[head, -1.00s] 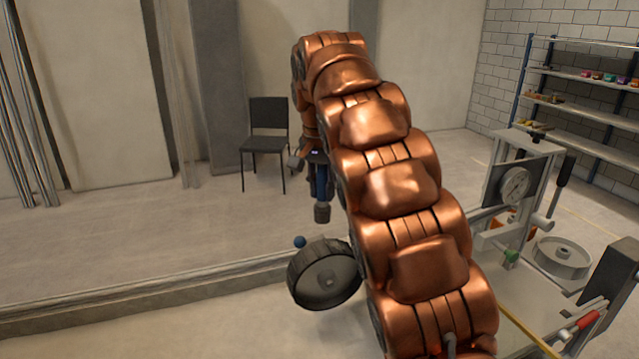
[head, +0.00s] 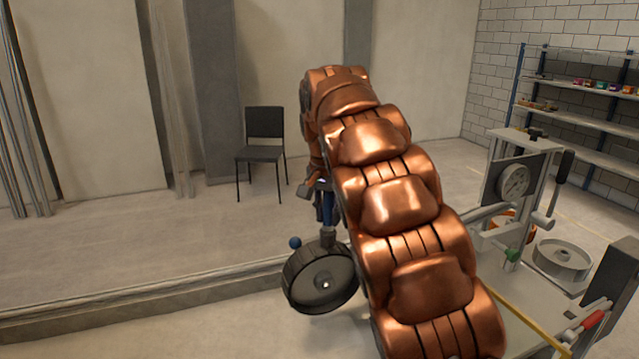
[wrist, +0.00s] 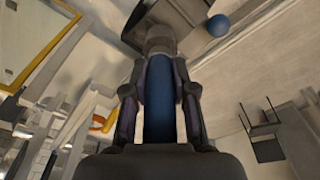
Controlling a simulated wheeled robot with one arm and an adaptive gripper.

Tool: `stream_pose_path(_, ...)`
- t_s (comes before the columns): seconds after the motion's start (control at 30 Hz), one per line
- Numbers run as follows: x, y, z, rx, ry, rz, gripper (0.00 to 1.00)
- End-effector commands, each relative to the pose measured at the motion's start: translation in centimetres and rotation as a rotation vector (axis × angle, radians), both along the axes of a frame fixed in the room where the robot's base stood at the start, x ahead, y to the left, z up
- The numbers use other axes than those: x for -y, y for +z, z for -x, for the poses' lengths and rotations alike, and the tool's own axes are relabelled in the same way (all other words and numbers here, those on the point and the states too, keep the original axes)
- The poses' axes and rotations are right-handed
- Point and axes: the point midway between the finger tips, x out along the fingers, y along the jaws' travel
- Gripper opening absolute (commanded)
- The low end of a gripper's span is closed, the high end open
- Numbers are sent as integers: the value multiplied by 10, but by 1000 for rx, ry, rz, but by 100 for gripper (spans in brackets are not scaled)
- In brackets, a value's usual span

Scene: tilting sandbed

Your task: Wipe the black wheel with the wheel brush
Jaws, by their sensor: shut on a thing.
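The black wheel (head: 302,291) stands upright left of my arm in the head view, its grey hub face toward the camera. My gripper (head: 323,196) is above it, partly hidden by my arm. In the wrist view my gripper (wrist: 160,92) is shut on the blue handle of the wheel brush (wrist: 158,112). The brush's grey head points away from my gripper toward the dark wheel (wrist: 187,10) at the top. In the head view the brush (head: 328,234) hangs down at the wheel's top rim. I cannot tell whether they touch.
A blue ball (head: 295,243) is at the wheel's upper left. A bench rig (head: 515,180) with a gauge, a lever and a round grey part (head: 562,260) stands at the right. A low ledge (head: 150,302) crosses the floor. A black chair (head: 262,153) and shelves (head: 575,115) stand behind.

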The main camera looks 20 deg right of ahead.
Motion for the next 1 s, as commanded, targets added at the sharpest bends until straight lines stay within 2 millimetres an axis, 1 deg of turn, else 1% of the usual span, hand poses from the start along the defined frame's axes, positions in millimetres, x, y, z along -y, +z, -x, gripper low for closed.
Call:
stream_pose_path(0.2, 18, -5, 0, -1, 3, 0, 0)
stream_pose_path(0.5, 37, -11, 0, -1, 7, 1, 0)
stream_pose_path(0.87, 15, -4, 0, -1, 4, 0, 0)
stream_pose_path(1.0, 4, 0, 0, -1, 3, 0, 0)
